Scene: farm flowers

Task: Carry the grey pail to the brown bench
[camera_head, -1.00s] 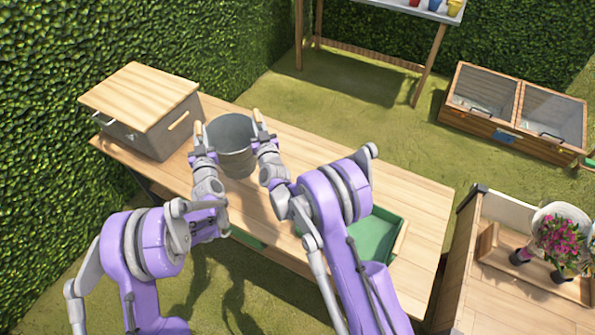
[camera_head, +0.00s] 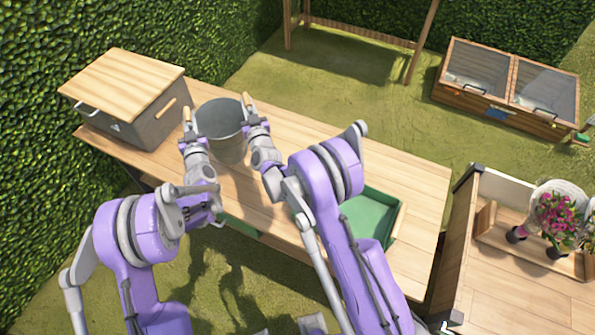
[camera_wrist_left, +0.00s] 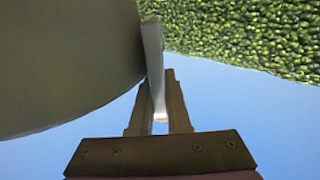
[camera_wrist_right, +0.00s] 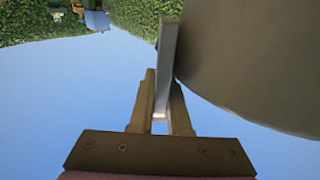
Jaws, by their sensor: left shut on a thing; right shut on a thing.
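The grey pail (camera_head: 222,135) is upright over the far left part of a long wooden bench (camera_head: 395,180). My left gripper (camera_head: 187,132) is shut on a grip on the pail's left side. My right gripper (camera_head: 250,120) is shut on a grip on its right side. In the left wrist view the pail (camera_wrist_left: 60,60) fills the upper left, with a pale grip between the jaws. In the right wrist view the pail (camera_wrist_right: 250,50) fills the upper right, with a similar grip held. I cannot tell whether the pail's base touches the bench top.
A grey box with a wooden lid (camera_head: 125,85) stands close left of the pail. A green tray (camera_head: 365,220) lies on the bench to the right. A wooden stand with pink flowers (camera_head: 555,215) is at right. A cold frame (camera_head: 510,90) is at the back. A hedge borders the left.

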